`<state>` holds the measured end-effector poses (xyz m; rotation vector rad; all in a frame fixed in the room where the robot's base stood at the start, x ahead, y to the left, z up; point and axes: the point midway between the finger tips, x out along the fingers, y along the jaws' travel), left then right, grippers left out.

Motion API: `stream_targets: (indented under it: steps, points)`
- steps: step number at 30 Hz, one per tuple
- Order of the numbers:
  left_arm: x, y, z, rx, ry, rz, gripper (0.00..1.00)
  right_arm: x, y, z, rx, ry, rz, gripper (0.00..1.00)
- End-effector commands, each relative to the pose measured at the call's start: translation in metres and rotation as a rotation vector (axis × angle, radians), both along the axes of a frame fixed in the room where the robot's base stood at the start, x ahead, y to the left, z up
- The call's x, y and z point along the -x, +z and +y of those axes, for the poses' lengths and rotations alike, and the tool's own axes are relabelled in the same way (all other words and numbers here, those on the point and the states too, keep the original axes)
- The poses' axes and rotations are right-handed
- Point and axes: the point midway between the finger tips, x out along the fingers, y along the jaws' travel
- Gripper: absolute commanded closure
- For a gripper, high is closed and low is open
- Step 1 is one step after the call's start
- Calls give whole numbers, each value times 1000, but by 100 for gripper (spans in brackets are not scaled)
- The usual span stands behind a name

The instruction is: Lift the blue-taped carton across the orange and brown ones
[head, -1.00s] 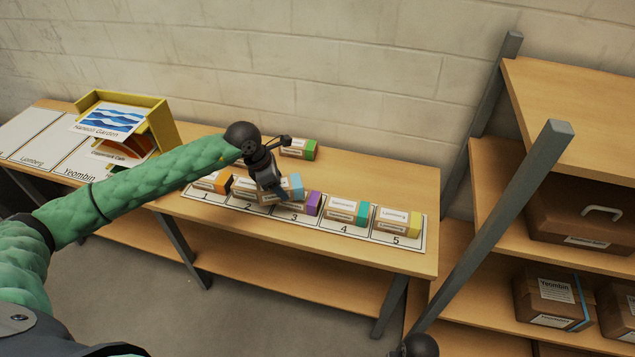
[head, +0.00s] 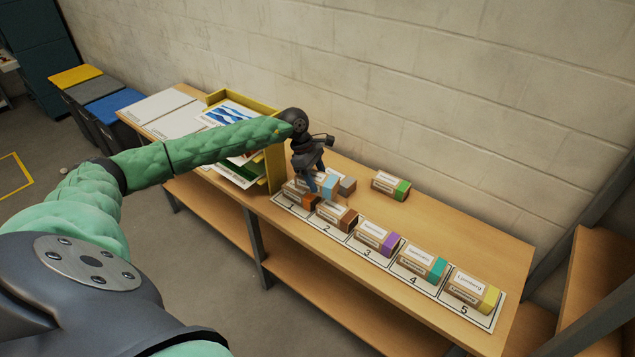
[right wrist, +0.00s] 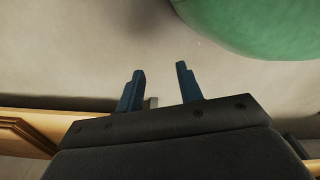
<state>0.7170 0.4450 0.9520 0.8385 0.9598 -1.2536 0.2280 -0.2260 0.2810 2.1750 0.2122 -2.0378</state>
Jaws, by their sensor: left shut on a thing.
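My left gripper (head: 320,186) is shut on the blue-taped carton (head: 329,185) in the head view. It holds this carton over the orange-taped carton (head: 309,202) at slot 1; whether the two touch I cannot tell. The gripper's fingers hide part of the carton. The brown-taped carton (head: 337,216) sits on slot 2, just right of the held one. My right gripper (right wrist: 160,88) shows in the right wrist view with its fingers apart and nothing between them.
Purple (head: 376,238), teal (head: 422,262) and yellow (head: 473,290) cartons fill slots 3 to 5 of the numbered strip. A grey-taped carton (head: 347,185) and a green-taped one (head: 390,185) stand behind the strip. A yellow tray (head: 273,168) rises close left of my left gripper.

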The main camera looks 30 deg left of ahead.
Motion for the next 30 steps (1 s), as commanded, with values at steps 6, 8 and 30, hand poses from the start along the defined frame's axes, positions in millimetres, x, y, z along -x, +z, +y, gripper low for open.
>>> stream_targets:
  steps: [6,8,30]
  points:
    - [-5,2,-4,1,-155,0,72,-24,4,5,-26,2,-122,64]
    - [-5,2,-4,0,-183,0,72,-26,4,6,-28,1,-130,64]
    - [-4,-34,-4,0,-214,0,72,-21,0,2,-25,3,-133,64]
